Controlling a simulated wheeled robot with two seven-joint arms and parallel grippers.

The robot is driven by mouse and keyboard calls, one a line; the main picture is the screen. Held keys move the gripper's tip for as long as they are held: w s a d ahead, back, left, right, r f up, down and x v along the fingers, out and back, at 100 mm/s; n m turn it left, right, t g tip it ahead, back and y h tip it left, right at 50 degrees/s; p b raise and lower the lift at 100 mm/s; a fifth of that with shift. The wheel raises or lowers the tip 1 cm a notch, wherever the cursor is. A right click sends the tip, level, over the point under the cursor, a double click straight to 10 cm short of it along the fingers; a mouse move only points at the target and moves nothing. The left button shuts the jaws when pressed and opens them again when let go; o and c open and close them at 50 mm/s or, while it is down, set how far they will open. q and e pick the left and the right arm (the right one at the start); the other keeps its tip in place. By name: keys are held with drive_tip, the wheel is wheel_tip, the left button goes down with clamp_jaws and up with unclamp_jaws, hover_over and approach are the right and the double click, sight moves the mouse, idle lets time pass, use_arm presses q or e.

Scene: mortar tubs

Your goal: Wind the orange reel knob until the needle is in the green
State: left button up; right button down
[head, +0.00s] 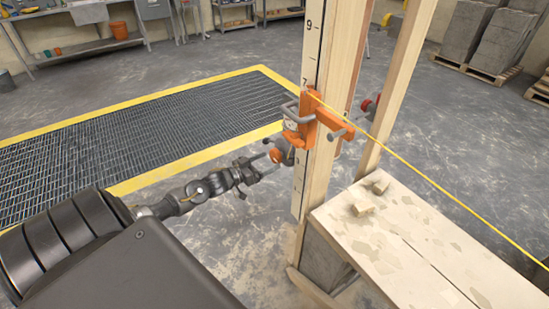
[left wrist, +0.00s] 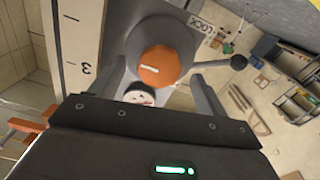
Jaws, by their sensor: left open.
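The orange reel knob (head: 276,155) sits on the grey reel (head: 287,148) at the wooden post. In the left wrist view the knob (left wrist: 160,65) is round with a pale mark, on the reel's grey body (left wrist: 183,33). My left gripper (head: 268,163) is open, pointing at the knob. In the wrist view its fingers (left wrist: 155,80) stand on either side of the knob, with gaps visible. A small white-faced dial (left wrist: 138,96) shows below the knob, partly hidden by my gripper; I cannot read its needle or any green. My right gripper is not in view.
An orange clamp (head: 318,115) grips the numbered post (head: 308,60). A yellow line (head: 430,182) runs from it to the lower right, above a splashed board (head: 425,240). The wrist view shows a ball-ended lever (left wrist: 238,62) by LOCK lettering. The floor grate (head: 130,130) is clear.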

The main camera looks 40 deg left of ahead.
sight(273, 158)
use_arm(q)
drive_tip(key=shift+x, duration=1.95)
drive_tip(key=shift+c, duration=0.5)
drive_tip(key=c, duration=0.9)
drive_tip(key=shift+m, duration=0.4)
